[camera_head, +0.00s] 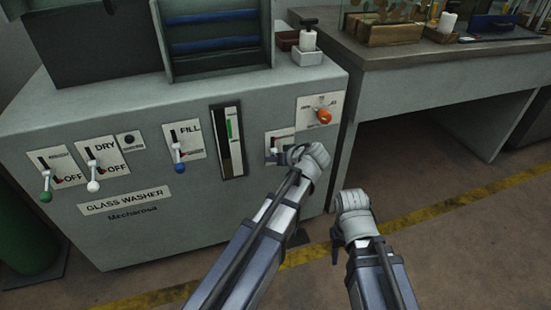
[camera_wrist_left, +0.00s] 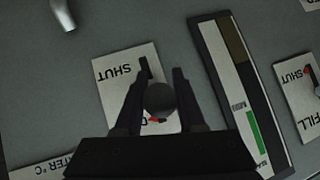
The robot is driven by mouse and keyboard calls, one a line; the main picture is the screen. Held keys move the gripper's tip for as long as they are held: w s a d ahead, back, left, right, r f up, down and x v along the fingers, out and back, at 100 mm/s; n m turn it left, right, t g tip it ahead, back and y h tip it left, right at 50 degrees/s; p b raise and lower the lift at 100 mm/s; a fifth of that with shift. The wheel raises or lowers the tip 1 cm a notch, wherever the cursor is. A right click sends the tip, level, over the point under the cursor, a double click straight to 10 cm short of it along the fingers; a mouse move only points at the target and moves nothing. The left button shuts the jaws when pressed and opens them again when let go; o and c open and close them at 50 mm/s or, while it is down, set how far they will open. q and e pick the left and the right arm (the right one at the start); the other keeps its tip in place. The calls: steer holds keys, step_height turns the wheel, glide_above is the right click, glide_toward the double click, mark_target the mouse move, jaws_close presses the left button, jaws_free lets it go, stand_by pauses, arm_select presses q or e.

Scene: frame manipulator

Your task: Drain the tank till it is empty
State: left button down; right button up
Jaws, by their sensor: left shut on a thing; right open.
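The glass washer (camera_head: 145,240) is a grey cabinet with labelled levers on its front. My left gripper (camera_head: 280,155) is at a white plate (camera_head: 273,137) right of the tall level gauge (camera_head: 228,142). In the left wrist view, upside down, my left gripper (camera_wrist_left: 158,90) is shut on a round grey lever knob (camera_wrist_left: 160,97). The plate reads SHUT; its other word is mostly hidden. The level gauge (camera_wrist_left: 243,95) has a green bar and a brown section at its lower end. My right gripper (camera_head: 343,205) is open, apart from the cabinet; its fingers are poorly visible.
The FILL lever has a blue knob (camera_head: 179,167), the DRY lever a white knob (camera_head: 93,186), and the far-left lever a green knob (camera_head: 46,196). An orange knob (camera_head: 324,116) sits up and right of my left gripper. A table (camera_head: 425,75) stands at right.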

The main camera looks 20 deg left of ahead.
arm_select(q)
steer(key=c, duration=0.5)
jaws_free()
steer(key=p+v, duration=0.4)
steer(key=v, duration=0.4)
steer(key=shift+p, duration=0.4)
